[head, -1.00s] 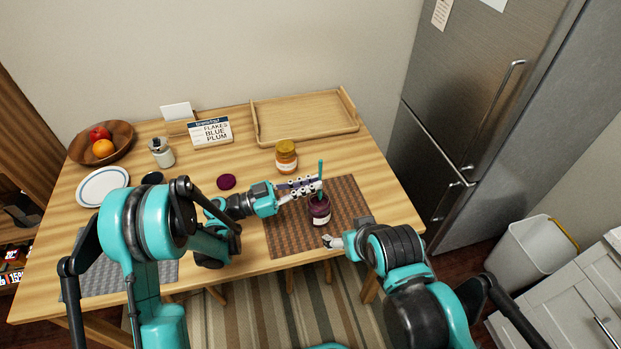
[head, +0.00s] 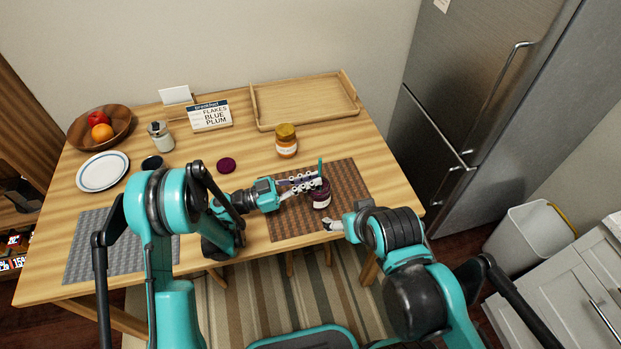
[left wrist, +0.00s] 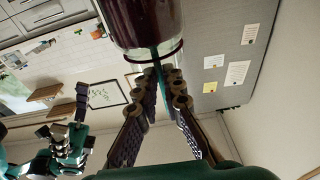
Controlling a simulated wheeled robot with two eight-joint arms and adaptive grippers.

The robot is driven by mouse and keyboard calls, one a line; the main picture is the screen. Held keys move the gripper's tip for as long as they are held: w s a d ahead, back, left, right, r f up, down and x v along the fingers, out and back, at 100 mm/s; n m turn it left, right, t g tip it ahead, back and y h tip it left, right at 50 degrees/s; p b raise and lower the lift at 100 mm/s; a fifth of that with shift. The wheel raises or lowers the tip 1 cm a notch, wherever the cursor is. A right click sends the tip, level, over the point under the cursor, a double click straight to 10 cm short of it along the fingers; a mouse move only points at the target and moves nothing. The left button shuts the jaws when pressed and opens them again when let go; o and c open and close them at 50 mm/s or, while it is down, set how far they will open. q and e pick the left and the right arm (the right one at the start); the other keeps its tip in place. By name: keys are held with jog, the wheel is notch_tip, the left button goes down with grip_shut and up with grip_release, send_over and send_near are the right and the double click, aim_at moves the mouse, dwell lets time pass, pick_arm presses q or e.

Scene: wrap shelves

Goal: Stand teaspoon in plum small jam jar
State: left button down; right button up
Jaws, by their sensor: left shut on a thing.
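The plum small jam jar (head: 321,199) stands open on the brown placemat, a dark jar with a white label. My left gripper (head: 314,184) is shut on the teal teaspoon (head: 320,167), just over the jar's mouth. The handle sticks up nearly upright above the fingers. In the left wrist view the fingers (left wrist: 165,85) pinch the spoon (left wrist: 159,72), and its end reaches the rim of the jar (left wrist: 145,25). How deep the spoon is inside is hidden. My right gripper (head: 331,225) is empty near the placemat's front edge; its jaw opening is unclear.
A plum lid (head: 226,165) lies left of the brown placemat (head: 345,180). An orange jam jar (head: 286,141) stands behind. A wooden tray (head: 262,122), breakfast sign (head: 209,116), white pot (head: 161,137), dark cup (head: 152,163), plate (head: 103,170) and fruit bowl (head: 124,136) stand farther off.

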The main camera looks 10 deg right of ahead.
pick_arm(q)
jog(key=c, duration=1.6)
grip_release()
notch_tip(320, 180, up, 10)
jog(key=shift+r, duration=0.1)
